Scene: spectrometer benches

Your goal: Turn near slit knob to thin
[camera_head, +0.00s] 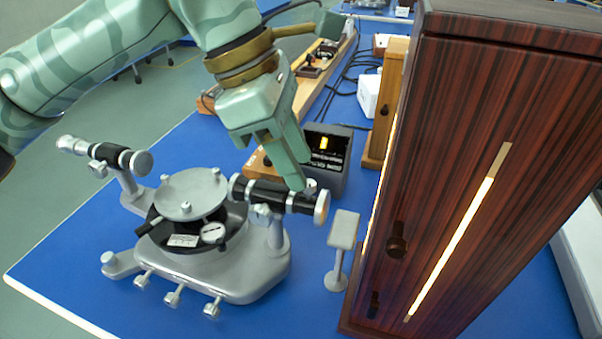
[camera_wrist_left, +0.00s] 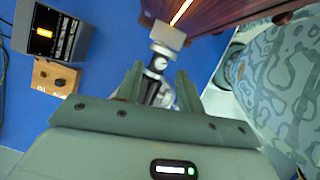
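The near spectrometer (camera_head: 225,275) stands on the blue bench, with a grey base, a round table and two black tubes. The right-hand tube (camera_head: 278,196) ends in a silver slit end (camera_head: 321,208) facing the wooden lamp housing. A small silver knob (camera_head: 310,186) shows on top near that end, partly behind a fingertip. My left gripper (camera_head: 278,165) is just above this tube, pointing down. In the left wrist view its fingers (camera_wrist_left: 160,72) stand apart, with the tube (camera_wrist_left: 155,80) between and below them. Whether a finger touches the knob cannot be told. My right gripper is in neither view.
A tall dark striped wooden housing (camera_head: 480,150) with a lit slit stands close on the right. A small grey stand (camera_head: 342,230) sits between it and the tube. A dark display box (camera_head: 330,165) is behind the gripper. Bare blue bench lies at front left.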

